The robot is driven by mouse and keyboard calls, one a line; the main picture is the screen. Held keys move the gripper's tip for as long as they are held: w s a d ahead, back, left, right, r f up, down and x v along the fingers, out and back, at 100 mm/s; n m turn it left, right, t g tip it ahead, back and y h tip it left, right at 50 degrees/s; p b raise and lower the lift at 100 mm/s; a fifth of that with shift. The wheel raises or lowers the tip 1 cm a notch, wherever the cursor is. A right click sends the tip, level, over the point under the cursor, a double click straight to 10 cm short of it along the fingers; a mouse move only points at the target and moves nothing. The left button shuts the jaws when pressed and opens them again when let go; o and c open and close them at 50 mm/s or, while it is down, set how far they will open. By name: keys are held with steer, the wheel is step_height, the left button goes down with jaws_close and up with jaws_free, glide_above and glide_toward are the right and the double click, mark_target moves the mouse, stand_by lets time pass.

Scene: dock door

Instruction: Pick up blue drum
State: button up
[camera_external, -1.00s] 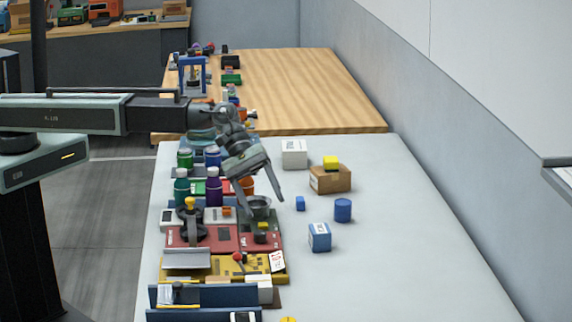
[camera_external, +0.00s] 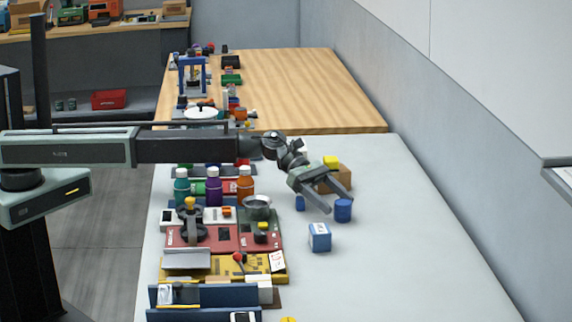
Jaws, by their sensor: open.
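The blue drum (camera_external: 343,212) is a small upright blue cylinder on the light grey table. My gripper (camera_external: 340,204) is open, with its two fingers pointing down and to the right. One fingertip overlaps the drum's top edge in the picture and the other lies to its left. I cannot tell whether the fingers touch the drum or are still above it.
A blue box (camera_external: 320,237) with a white label stands just in front of the drum. A smaller blue block (camera_external: 300,203) is to its left. A brown carton (camera_external: 336,181) with a yellow block (camera_external: 331,161) on it stands behind, partly hidden. The table's right side is clear.

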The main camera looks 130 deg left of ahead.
mark_target(343, 209)
steer(key=b+x, duration=0.1)
steer(key=x, duration=0.2)
steer(key=shift+w+f, duration=0.25)
steer(key=shift+s+r, duration=0.1)
steer(key=shift+c, duration=0.7)
jaws_close()
step_height(343, 209, up, 10)
steer(key=p, duration=1)
